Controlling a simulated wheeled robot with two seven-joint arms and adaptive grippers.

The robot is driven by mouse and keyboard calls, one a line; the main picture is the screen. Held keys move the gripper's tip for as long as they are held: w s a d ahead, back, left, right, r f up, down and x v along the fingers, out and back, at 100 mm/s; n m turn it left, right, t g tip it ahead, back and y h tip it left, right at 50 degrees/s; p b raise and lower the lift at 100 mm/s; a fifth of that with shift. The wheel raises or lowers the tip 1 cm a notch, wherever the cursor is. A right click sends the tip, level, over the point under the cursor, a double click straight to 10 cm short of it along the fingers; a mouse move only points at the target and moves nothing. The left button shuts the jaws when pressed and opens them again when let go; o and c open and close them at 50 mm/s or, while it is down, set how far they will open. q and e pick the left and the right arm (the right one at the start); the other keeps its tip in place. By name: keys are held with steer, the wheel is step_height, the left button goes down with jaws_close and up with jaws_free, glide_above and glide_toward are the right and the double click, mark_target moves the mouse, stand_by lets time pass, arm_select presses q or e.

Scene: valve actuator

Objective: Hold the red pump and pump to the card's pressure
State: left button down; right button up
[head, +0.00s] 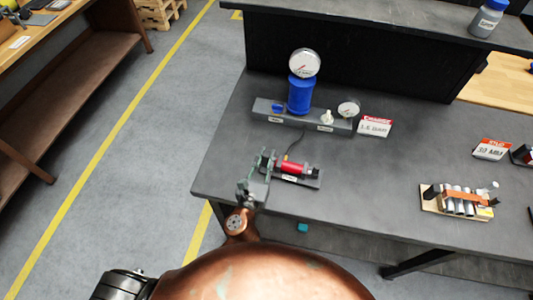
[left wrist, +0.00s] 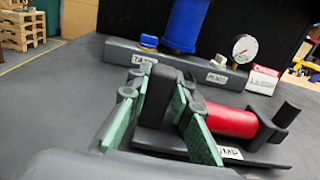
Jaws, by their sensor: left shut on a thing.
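The red pump (head: 291,167) lies on a dark base plate on the grey table. In the left wrist view the red pump (left wrist: 232,121) has a black right end with a short upright post. My left gripper (head: 260,172) is at the pump's left end. In the left wrist view my left gripper (left wrist: 160,115) has its green-padded fingers either side of a dark upright block and is shut on it. The card (head: 375,127) stands behind, right of the pump; its figure is too small to read surely. The large gauge (head: 304,63) tops a blue cylinder (head: 300,95). My right gripper is out of view.
A grey base (head: 270,115) carries the blue cylinder, a blue knob (head: 278,108), a pale knob (head: 327,118) and a smaller gauge (head: 348,108). A dark hose (head: 296,142) runs towards the pump. A rack of metal cylinders (head: 458,201) stands right; table between is clear.

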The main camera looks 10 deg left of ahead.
arm_select(q)
steer(key=shift+f, duration=0.85)
stand_by(2.0)
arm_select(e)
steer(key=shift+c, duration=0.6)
